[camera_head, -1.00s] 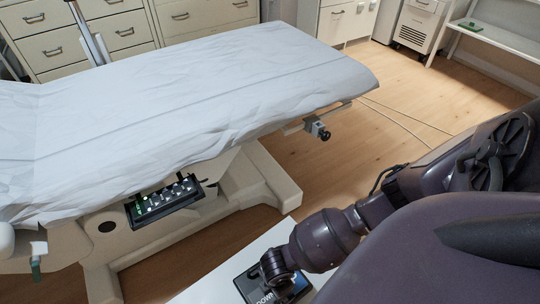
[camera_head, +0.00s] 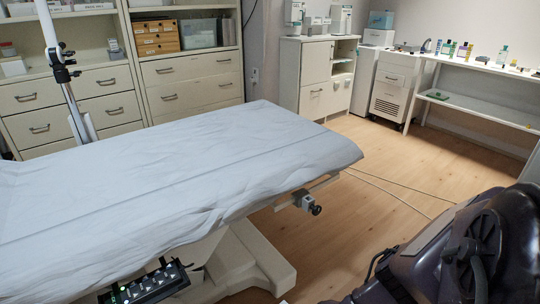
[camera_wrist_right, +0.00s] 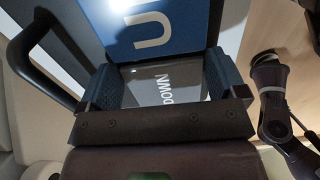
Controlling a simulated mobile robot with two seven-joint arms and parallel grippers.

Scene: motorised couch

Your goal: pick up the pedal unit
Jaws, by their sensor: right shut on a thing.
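The pedal unit (camera_wrist_right: 180,32) fills the upper middle of the right wrist view. It has a blue pad with a white "U" and a dark pad marked "DOWN", with a black curved bar (camera_wrist_right: 48,58) on the left. My right gripper (camera_wrist_right: 160,85) is shut on the pedal unit, with one finger on each side of the "DOWN" pad. In the head view the pedal unit and the right gripper are below the picture's edge. My left gripper is in neither view.
The couch (camera_head: 180,185) with its white sheet takes up the left and middle of the head view. A black button panel (camera_head: 148,284) hangs at its near side. Cabinets (camera_head: 195,82) and a shelf table (camera_head: 470,110) line the back. Cables cross the open wooden floor (camera_head: 390,165).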

